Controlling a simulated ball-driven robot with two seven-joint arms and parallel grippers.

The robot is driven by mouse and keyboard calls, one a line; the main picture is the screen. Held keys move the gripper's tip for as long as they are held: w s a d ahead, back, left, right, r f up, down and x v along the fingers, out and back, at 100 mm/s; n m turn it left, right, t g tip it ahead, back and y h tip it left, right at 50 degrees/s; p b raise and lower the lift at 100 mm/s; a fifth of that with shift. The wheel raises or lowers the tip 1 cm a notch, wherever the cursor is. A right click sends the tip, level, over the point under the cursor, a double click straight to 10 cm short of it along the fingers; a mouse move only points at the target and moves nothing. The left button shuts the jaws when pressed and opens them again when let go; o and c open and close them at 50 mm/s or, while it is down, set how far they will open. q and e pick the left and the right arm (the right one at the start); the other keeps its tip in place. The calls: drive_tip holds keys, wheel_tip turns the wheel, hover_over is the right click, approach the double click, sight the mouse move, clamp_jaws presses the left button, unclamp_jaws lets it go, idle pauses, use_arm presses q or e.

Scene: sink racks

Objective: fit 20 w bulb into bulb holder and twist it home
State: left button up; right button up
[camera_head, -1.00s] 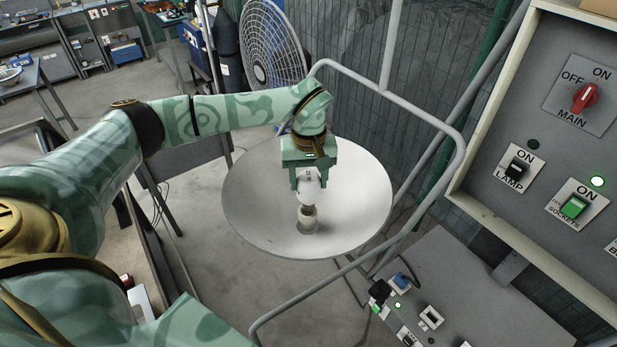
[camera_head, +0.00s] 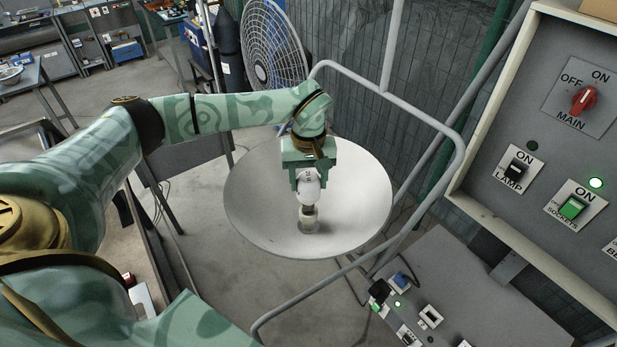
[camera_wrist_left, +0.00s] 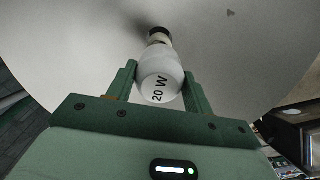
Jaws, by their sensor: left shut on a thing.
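The 20 W bulb (camera_head: 309,188) is a white rounded bulb with dark lettering, and "20 W" reads clearly on it in the left wrist view (camera_wrist_left: 160,78). My left gripper (camera_head: 309,180) is shut on the bulb, with one finger on each side of it. The holder also shows beyond the bulb in the wrist view (camera_wrist_left: 158,36). My right gripper is out of view.
A grey tube frame (camera_head: 455,135) curves around the dish's right side. A wall panel (camera_head: 530,130) with a red MAIN knob (camera_head: 584,99) and a lit green sockets switch (camera_head: 573,207) is at right. A socket box (camera_head: 470,290) lies below. A fan (camera_head: 270,50) stands behind.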

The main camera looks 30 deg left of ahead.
use_arm(q)
drive_tip(key=shift+f, duration=0.2)
idle(0.4)
drive_tip(key=shift+f+b, duration=0.9)
drive_tip(key=shift+f, duration=0.65)
drive_tip(key=o, duration=1.1)
drive_tip(key=shift+c, duration=0.2)
wheel_tip(320, 180, up, 16)
drive_tip(key=b, duration=0.3)
drive_tip(key=shift+w+r, duration=0.15)
drive_tip(key=shift+a, duration=0.1)
